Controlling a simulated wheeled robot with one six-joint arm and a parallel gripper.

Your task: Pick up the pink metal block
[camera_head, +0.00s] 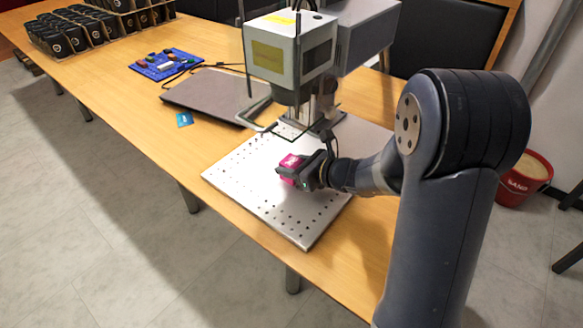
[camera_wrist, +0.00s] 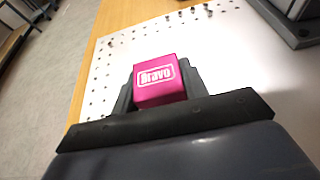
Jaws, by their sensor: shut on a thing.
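The pink metal block (camera_head: 289,165) is over the perforated metal plate of the laser marker (camera_head: 232,177) in the head view. My gripper (camera_head: 299,171) reaches in from the right and is shut on the block. In the wrist view the pink block (camera_wrist: 158,80) sits between the dark fingers of my gripper (camera_wrist: 160,88), with a white "Bravo" label on the face toward the camera. The block's underside is hidden, so I cannot tell whether it touches the plate.
The laser marker head (camera_head: 290,55) stands just behind the block, with a thin bent bar beside it. A red bucket (camera_head: 522,180) is at right.

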